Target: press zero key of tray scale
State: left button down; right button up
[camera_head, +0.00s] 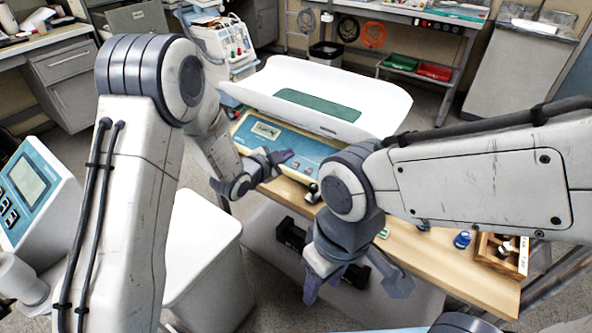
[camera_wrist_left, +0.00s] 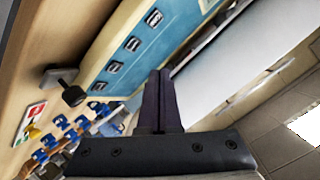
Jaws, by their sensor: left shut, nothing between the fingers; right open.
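The tray scale has a white curved tray (camera_head: 370,97) with a green mat, above a blue front panel (camera_head: 305,147) with a display (camera_head: 266,130). In the left wrist view, several dark square keys (camera_wrist_left: 131,43) run along the blue panel; their labels are too small to read, so I cannot tell which is zero. My left gripper (camera_head: 287,156) is shut and empty in front of the panel. Its fingertips (camera_wrist_left: 160,76) show beside the panel; contact with a key cannot be told. My right gripper (camera_head: 355,286) is open and empty, lower, in front of the table edge.
The scale stands on a wooden table (camera_head: 440,262). A wooden box (camera_head: 500,253) and a blue item (camera_head: 462,240) are on its right. An infusion device (camera_head: 228,42) stands behind.

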aim_at(296, 165)
pick_arm(q)
jog(key=shift+w+d+f+b, duration=0.2)
jog(key=shift+f+b, duration=0.15)
jog(key=shift+f, duration=0.2)
jog(key=shift+w+d+f+b, duration=0.1)
jog(key=shift+w+f+b, duration=0.1)
jog(key=shift+f+b, duration=0.3)
jog(key=shift+w+d+f+b, duration=0.1)
jog(key=shift+w+f+b, duration=0.15)
jog(key=shift+f, duration=0.35)
dwell(0.8)
jog(key=shift+w+d+f+b, duration=0.1)
jog(key=shift+f+b, duration=0.3)
jog(key=shift+b, duration=0.05)
jog(key=shift+w+d+f+b, duration=0.1)
jog(key=shift+f+b, duration=0.25)
dwell(0.4)
jog(key=shift+r, duration=0.15)
jog(key=shift+s+a+r+p, duration=0.25)
jog(key=shift+r+p, duration=0.15)
jog(key=shift+r, duration=0.2)
jog(key=shift+r, duration=0.1)
